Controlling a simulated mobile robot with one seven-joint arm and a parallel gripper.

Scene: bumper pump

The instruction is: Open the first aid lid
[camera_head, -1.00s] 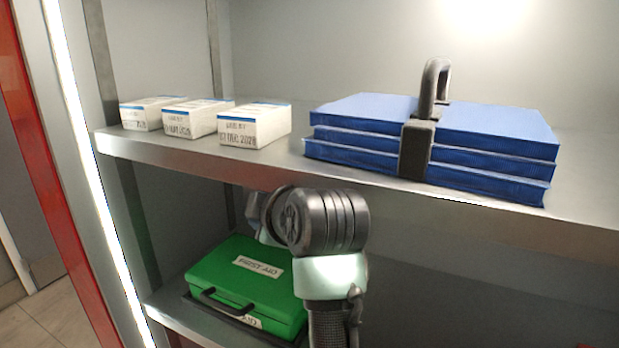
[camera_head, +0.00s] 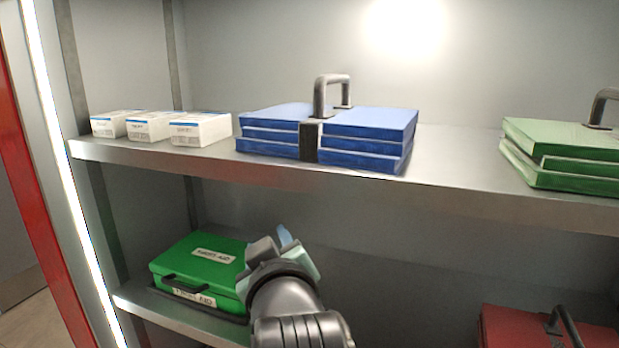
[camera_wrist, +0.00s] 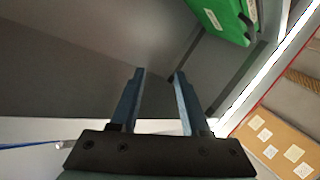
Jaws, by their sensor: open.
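The green first aid box (camera_head: 205,264) sits on the lower shelf at the left in the head view. Its lid is shut, with a white label on top and a dark handle on the front. The box also shows in part at the top right of the wrist view (camera_wrist: 219,17). My gripper (camera_head: 272,240) is just right of the box in the head view, partly covering the box's right edge; I cannot tell whether they touch there. In the wrist view my gripper (camera_wrist: 160,74) has its two fingers apart with nothing between them, and the box is off beyond the right finger.
On the upper shelf (camera_head: 450,190) stand several white cartons (camera_head: 200,129), blue stacked cases (camera_head: 370,135) and green stacked cases (camera_head: 560,150). A red box (camera_head: 510,330) lies on the lower shelf at right. The upper shelf overhangs the box. A lit post (camera_head: 75,180) stands at left.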

